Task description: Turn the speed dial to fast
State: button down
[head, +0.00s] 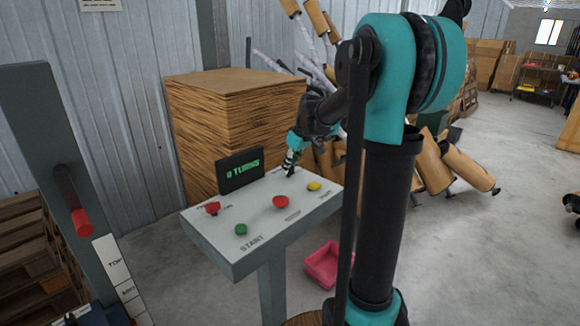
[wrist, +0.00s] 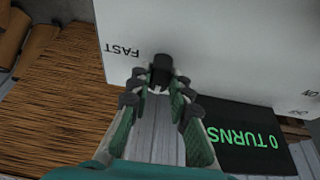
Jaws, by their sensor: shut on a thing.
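The speed dial (wrist: 161,68) is a small black knob on the white panel top, seen in the wrist view between my fingertips. The word FAST shows upside down on the panel beside it, to its left in that view. My gripper (head: 290,165) is at the back edge of the control panel (head: 262,205) in the head view, pointing down. It is shut on the dial, with green-padded fingers on both sides. In the head view the dial is mostly hidden by the fingers, and its exact pointing is hard to tell.
The panel also carries a red switch (head: 212,208), a green START button (head: 241,230), a red button (head: 280,202) and a yellow button (head: 314,186). A black display (head: 241,170) reading 0 TURNS stands left of my gripper.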

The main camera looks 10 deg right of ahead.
jog(key=shift+m, duration=0.3)
jog(key=m, duration=0.1)
jog(key=m+h, duration=0.1)
jog(key=m, duration=0.1)
jog(key=shift+a+m+t, duration=0.2)
jog(key=shift+m+t, duration=0.1)
jog(key=shift+t, duration=0.1)
jog(key=m+h, duration=0.2)
jog(key=m, duration=0.2)
jog(key=shift+a+m, duration=0.1)
jog(key=shift+m, duration=0.2)
jog(key=m+h, duration=0.1)
jog(key=m, duration=0.3)
jog(key=shift+a+h, duration=0.1)
jog(key=shift+h, duration=0.3)
jog(key=shift+w+m+g+h, duration=0.1)
jog(key=shift+m+g+h, duration=0.3)
jog(key=shift+m, duration=0.85)
jog(key=shift+m+g+h, duration=0.3)
jog(key=shift+m+g, duration=0.2)
jog(key=shift+m, duration=0.75)
jog(key=c, duration=1.4)
grip_release()
jog(key=shift+a+r, duration=0.1)
jog(key=shift+r, duration=0.05)
